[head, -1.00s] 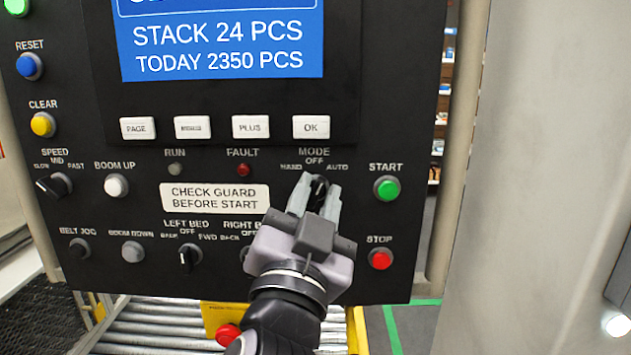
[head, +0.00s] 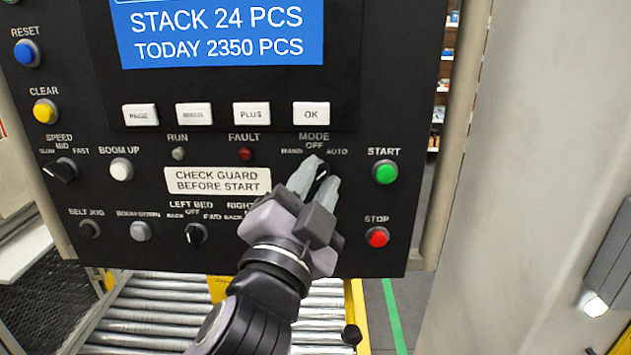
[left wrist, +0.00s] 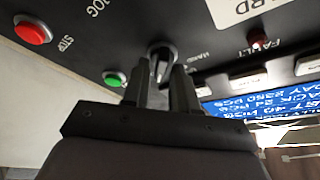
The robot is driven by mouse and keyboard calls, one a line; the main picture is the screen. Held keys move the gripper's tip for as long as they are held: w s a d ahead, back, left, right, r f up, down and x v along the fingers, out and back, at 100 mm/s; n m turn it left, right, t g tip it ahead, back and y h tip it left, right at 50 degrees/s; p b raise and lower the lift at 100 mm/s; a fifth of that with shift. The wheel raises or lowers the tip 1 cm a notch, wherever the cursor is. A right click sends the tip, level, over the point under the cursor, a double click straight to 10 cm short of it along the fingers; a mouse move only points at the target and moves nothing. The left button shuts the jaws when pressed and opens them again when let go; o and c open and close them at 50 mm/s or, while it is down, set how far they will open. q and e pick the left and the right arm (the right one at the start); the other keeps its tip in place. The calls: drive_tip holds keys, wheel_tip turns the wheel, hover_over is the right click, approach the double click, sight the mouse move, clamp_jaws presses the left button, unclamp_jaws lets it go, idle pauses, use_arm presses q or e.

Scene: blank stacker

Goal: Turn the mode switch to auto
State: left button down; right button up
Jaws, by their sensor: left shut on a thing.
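The mode switch (head: 322,172) is a black knob on the dark panel, under the labels HAND, OFF and AUTO. My left gripper (head: 313,179) is shut on this knob, one grey finger on each side. Fingers and knob lean up and to the right, towards the AUTO side. The fingers hide much of the knob, so its exact setting is hard to tell. In the left wrist view the knob (left wrist: 161,60) shows between the fingertips of the gripper (left wrist: 162,75). My right gripper is not in view.
The green START button (head: 385,172) and red STOP button (head: 377,237) are to the right of the gripper. The white OK key (head: 311,114) is above it. The left bed knob (head: 196,235) is to its left. Metal rollers (head: 150,315) lie below the panel.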

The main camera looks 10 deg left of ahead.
use_arm(q)
drive_tip(key=c, duration=1.2)
unclamp_jaws()
drive_tip(key=shift+s, duration=0.1)
drive_tip(key=b+v, duration=0.2)
drive_tip(key=v, duration=0.5)
